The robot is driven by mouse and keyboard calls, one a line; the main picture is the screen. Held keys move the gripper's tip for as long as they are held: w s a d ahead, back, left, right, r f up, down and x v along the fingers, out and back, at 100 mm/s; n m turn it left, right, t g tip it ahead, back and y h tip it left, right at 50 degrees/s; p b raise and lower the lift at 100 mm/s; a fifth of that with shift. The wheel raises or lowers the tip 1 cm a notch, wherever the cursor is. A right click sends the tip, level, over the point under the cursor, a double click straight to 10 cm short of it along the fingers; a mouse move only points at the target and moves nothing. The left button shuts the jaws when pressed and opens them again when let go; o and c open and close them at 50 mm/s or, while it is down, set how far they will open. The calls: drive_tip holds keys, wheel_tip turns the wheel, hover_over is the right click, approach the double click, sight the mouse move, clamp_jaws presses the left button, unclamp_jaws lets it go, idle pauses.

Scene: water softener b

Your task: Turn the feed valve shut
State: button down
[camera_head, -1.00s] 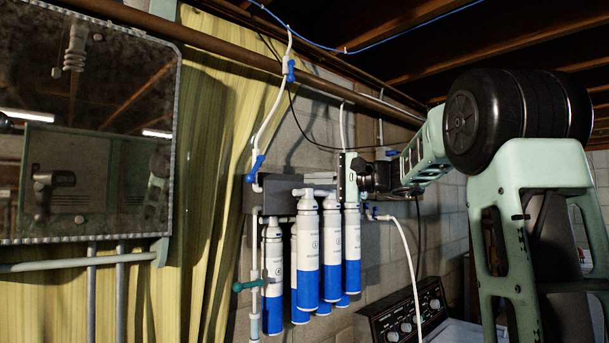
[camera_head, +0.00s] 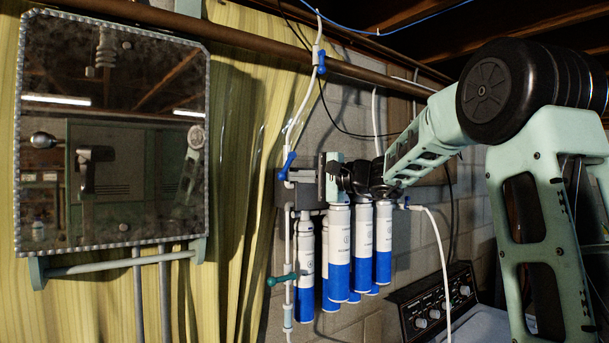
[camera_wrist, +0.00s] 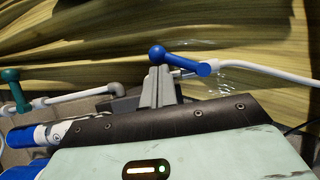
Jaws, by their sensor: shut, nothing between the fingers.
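A blue lever valve (camera_head: 288,163) sits on the white pipe at the upper left of the filters. It also shows in the wrist view (camera_wrist: 181,60), its lever slanting from a round knob down to the right. My gripper (camera_head: 291,176) is shut and empty, its grey fingers pointing left at this valve. In the wrist view the fingertips (camera_wrist: 161,72) overlap the lever's lower edge near the knob; I cannot tell whether they touch. Another blue valve (camera_head: 320,60) is higher on the pipe, and a teal valve (camera_head: 281,279) is lower. No label shows which is the feed valve.
Several white-and-blue filter cartridges (camera_head: 338,270) hang below my gripper. A yellow-green curtain (camera_head: 235,150) lies behind and left, with a mirror (camera_head: 110,130) on it. A black control panel (camera_head: 432,305) stands at lower right. A brown pipe (camera_head: 250,38) crosses above.

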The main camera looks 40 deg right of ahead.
sight(285, 169)
drive_tip(key=shift+a+f+m+b, duration=0.1)
drive_tip(key=shift+a+m+b, duration=0.35)
drive_tip(key=shift+b, duration=1.25)
drive_tip(key=m+b, duration=0.1)
drive_tip(key=b, duration=0.2)
drive_tip(key=a+m+t+b, duration=0.1)
drive_tip(key=b, duration=0.1)
drive_tip(key=m+t+b, duration=0.1)
drive_tip(key=m+b, duration=0.1)
drive_tip(key=b, duration=0.1)
drive_tip(key=shift+s+a+f+b, duration=0.1)
drive_tip(key=shift+a+f+b, duration=0.15)
drive_tip(key=shift+b, duration=0.1)
drive_tip(key=m+t+b, duration=0.1)
drive_tip(key=m+b, duration=0.1)
drive_tip(key=b, duration=0.1)
drive_tip(key=a+r+m+t+h+b, duration=0.1)
drive_tip(key=m+b, duration=0.2)
drive_tip(key=a+r+m+t+b, duration=0.1)
drive_tip(key=m+b, duration=0.2)
drive_tip(key=shift+a+r+t+h, duration=0.1)
drive_tip(key=shift+r+t+h, duration=0.1)
drive_tip(key=shift+t+h, duration=0.15)
drive_tip(key=shift+a+r+m+t+h+b, duration=0.1)
drive_tip(key=shift+r+m+t+h+b, duration=0.2)
drive_tip(key=shift+m+h+b, duration=0.4)
drive_tip(key=shift+r, duration=0.1)
